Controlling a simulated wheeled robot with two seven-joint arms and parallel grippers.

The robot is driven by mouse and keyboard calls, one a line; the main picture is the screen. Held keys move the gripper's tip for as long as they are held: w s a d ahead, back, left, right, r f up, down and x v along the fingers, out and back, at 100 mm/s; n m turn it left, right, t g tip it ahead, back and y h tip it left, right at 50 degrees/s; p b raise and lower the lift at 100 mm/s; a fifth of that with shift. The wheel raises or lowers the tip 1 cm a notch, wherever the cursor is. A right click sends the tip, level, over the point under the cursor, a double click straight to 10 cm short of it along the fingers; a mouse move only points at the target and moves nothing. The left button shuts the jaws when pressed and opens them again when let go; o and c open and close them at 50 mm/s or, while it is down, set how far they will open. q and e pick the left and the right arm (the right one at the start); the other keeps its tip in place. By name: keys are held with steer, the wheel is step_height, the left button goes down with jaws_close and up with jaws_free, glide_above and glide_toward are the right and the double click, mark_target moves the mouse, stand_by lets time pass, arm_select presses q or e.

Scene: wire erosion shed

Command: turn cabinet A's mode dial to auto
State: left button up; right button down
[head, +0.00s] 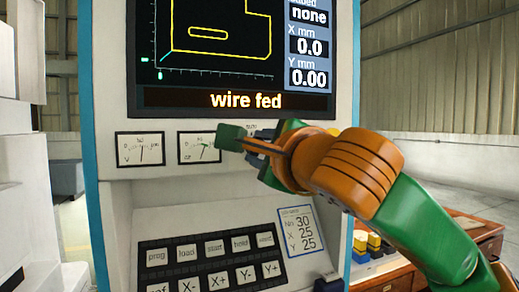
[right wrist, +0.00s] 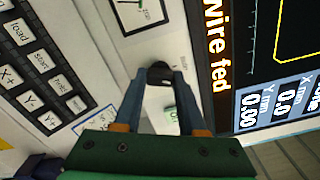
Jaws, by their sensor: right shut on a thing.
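The cabinet (head: 103,100) is white with blue edges and fills the middle of the head view. Its mode dial, a black round knob (right wrist: 160,71), shows in the right wrist view on the pale panel between the gauge and the screen. My right gripper (right wrist: 160,78) is shut on the knob, one finger on each side. In the head view my right gripper (head: 260,136) is right of the two gauges and hides the dial. Small print lies beside the knob, too small to read, so I cannot tell the dial's setting. My left gripper is not in view.
The screen (head: 218,100) above reads "wire fed". Two gauges (head: 140,149) are left of the dial. A black keypad (head: 210,262) and a paper card (head: 297,230) are below. A wooden desk (head: 480,235) with coloured blocks stands at the right, behind my arm.

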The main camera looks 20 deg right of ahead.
steer(key=shift+n, duration=2.2)
steer(key=shift+c, duration=2.4)
jaws_free()
steer(key=s+b, duration=0.3)
steer(key=s, duration=0.4)
steer(key=shift+d, duration=0.1)
